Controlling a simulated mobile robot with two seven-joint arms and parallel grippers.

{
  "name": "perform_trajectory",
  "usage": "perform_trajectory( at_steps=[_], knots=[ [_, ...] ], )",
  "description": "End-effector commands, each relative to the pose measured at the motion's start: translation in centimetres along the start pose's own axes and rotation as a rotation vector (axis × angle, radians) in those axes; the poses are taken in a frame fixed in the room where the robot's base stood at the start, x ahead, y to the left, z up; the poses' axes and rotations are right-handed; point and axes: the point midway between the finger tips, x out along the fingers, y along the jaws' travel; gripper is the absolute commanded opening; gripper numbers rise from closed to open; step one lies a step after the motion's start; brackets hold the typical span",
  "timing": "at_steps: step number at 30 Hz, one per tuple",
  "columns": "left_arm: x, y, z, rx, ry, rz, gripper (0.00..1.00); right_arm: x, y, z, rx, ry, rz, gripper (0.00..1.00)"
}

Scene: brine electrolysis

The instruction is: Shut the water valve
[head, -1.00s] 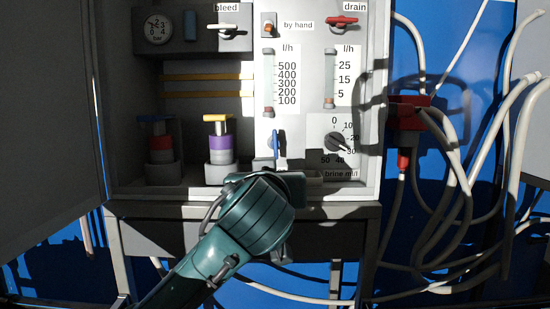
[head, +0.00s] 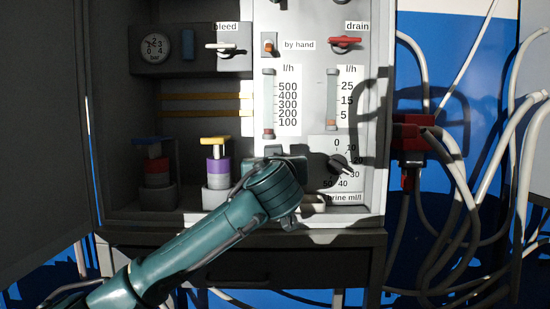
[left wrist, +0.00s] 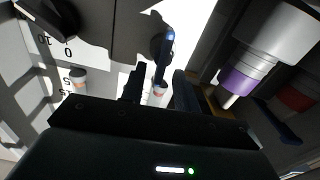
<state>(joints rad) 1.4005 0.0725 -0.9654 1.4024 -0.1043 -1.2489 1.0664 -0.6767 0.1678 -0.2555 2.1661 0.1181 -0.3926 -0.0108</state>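The water valve's blue lever (left wrist: 164,52) shows in the left wrist view, standing out from a dark round hub on the pale panel. My left gripper (left wrist: 157,82) has its two dark fingers apart, one on each side of the lever, with visible gaps; I see no clear contact. In the head view my left arm's wrist (head: 272,188) is in front of the panel below the large flow meter (head: 268,104), and it hides the lever and the fingertips. My right gripper is in neither view.
A purple-banded cylinder with a yellow handle (head: 217,166) stands left of my wrist, with a red-banded one (head: 157,172) beyond it. The brine dial (head: 338,164) is close on the right. White bleed (head: 227,47) and red drain (head: 345,41) handles are above. Hoses (head: 455,200) hang at right.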

Motion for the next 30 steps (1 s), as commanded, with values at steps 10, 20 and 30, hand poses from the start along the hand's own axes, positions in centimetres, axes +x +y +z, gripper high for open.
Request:
perform_trajectory(
  at_steps=[10,20,30],
  knots=[
    [1.01,0.00,0.00,-0.001,0.001,0.001,0.31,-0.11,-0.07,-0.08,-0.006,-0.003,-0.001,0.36],
    [0.98,0.01,0.01,-0.001,0.001,0.001,0.12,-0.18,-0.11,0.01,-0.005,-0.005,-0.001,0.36],
    [0.98,-0.01,0.02,-0.001,0.000,0.000,0.00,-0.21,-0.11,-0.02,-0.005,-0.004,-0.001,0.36]
  ],
)
